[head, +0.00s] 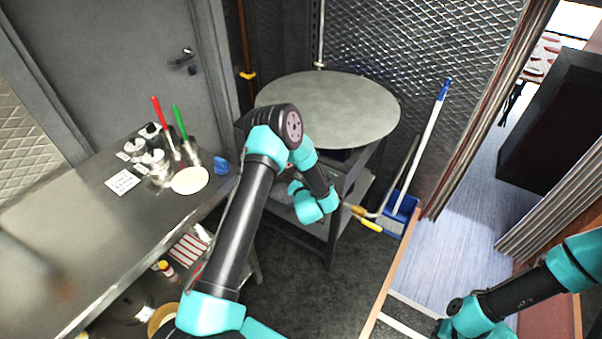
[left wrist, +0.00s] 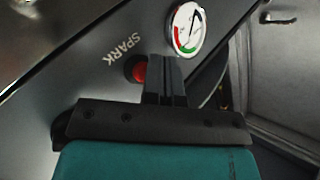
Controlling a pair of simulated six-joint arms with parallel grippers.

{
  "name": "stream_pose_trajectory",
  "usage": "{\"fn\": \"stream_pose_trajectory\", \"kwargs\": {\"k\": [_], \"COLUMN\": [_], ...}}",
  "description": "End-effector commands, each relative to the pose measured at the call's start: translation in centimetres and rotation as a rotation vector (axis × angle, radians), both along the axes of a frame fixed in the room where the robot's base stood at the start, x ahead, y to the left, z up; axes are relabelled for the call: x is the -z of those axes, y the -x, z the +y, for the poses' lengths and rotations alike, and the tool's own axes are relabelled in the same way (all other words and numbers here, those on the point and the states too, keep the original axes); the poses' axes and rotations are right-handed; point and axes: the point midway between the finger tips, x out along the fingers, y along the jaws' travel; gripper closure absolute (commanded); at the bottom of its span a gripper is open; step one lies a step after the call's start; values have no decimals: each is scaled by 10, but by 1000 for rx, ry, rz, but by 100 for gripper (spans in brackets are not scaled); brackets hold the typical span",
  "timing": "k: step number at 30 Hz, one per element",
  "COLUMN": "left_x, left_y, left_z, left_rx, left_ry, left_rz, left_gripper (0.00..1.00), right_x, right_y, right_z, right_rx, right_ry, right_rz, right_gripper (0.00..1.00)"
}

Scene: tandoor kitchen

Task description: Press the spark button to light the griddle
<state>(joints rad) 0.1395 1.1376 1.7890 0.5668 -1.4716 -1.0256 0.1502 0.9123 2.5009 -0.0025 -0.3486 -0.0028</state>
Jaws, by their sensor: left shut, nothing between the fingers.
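The griddle (head: 330,105), a round grey plate on a dark stand, is at the back centre of the head view; my left arm hides part of its front. The left wrist view shows its dark panel with the white word SPARK (left wrist: 122,48), the red spark button (left wrist: 139,72) and a round gauge (left wrist: 188,28). My left gripper (left wrist: 165,66) is shut and empty. Its fingertips are right beside the red button and overlap its right edge in the picture; I cannot tell if they touch it. My right gripper is out of the picture.
A steel counter (head: 75,235) on the left holds metal pots, red and green handled tools and a round flatbread (head: 189,180). A blue dustpan (head: 398,215) and broom stand right of the griddle. Dark floor (head: 310,290) lies open between.

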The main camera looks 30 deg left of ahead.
Motion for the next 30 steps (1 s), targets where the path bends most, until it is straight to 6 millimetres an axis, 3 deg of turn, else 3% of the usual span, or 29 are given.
{"fn": "stream_pose_trajectory", "kwargs": {"k": [20,30], "left_x": [0,0], "left_y": [14,39], "left_z": [2,4], "left_rx": [-1,-1], "left_ry": [0,-1], "left_rz": [0,1], "left_gripper": [100,100], "right_x": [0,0], "right_y": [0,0], "right_z": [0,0], "right_rx": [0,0], "right_ry": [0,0], "right_rz": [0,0], "right_gripper": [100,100]}}
